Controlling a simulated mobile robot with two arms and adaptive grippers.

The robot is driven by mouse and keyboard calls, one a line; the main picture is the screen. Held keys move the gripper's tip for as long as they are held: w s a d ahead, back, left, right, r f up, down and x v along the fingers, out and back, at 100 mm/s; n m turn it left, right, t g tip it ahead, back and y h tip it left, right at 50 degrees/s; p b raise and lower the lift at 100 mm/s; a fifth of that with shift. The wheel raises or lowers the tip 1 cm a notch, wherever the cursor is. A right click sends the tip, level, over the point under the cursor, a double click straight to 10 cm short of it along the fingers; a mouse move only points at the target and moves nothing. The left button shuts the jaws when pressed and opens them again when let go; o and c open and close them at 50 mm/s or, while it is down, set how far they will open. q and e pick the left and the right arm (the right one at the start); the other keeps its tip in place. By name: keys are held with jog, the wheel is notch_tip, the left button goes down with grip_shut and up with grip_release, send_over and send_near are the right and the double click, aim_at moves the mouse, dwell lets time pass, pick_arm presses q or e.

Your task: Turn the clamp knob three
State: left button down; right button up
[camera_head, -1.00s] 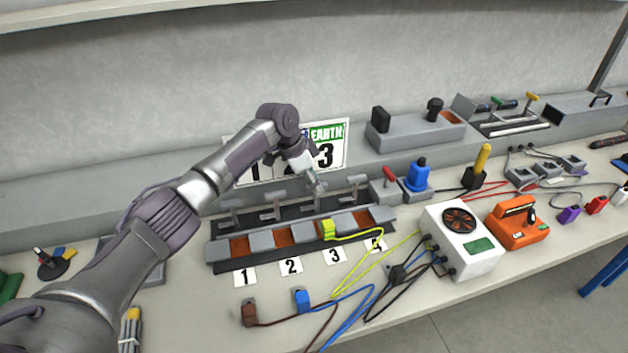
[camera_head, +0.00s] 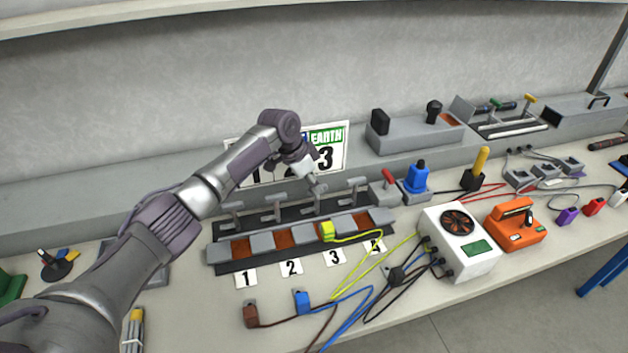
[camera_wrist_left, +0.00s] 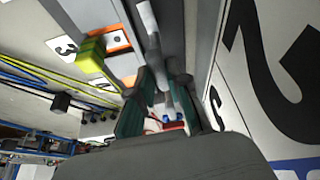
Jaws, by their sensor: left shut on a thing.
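The clamp block (camera_head: 238,268) stands on the bench with a row of grey lever-like clamp knobs above it and number cards 1 to 4 in front. My left gripper (camera_head: 314,183) is over the third clamp knob (camera_head: 316,205), behind the card 3 (camera_head: 334,257). In the left wrist view the teal fingers of my left gripper (camera_wrist_left: 160,88) are shut around the grey knob (camera_wrist_left: 149,40), whose bar shows beyond them. The yellow plug (camera_head: 327,231) sits in the block in front of that knob. My right gripper is in neither view.
A white fan box (camera_head: 461,241) and orange device (camera_head: 518,224) are further right. Yellow, blue and black cables cross the bench front. A sign (camera_head: 330,150) stands behind.

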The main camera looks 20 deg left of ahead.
pick_arm(q)
jog(key=n+p, duration=0.2)
jog(key=p, duration=0.1)
jog(key=n+t+y+p, duration=0.1)
jog(key=n+p, duration=0.2)
jog(key=p, duration=0.1)
jog(key=n+y+p, duration=0.1)
jog(key=n+p, duration=0.1)
jog(key=p, duration=0.1)
jog(key=shift+s+d+r+n+t, duration=0.15)
jog(key=shift+d+r+n+t, duration=0.15)
jog(key=shift+d, duration=0.05)
jog(key=shift+n+y+p, duration=0.5)
jog(key=shift+n+p, duration=0.35)
jog(key=shift+n, duration=0.05)
jog(key=shift+d+f+n+y+p, duration=0.15)
jog(key=shift+n+y, duration=0.6)
jog(key=shift+n, duration=1.1)
jog(key=shift+d+f+n+y+p, duration=0.15)
jog(key=shift+n+y, duration=0.6)
jog(key=shift+n, duration=1.1)
jog(key=shift+a+r, duration=0.1)
jog(key=c, duration=1.1)
grip_release()
jog(key=shift+g, duration=0.4)
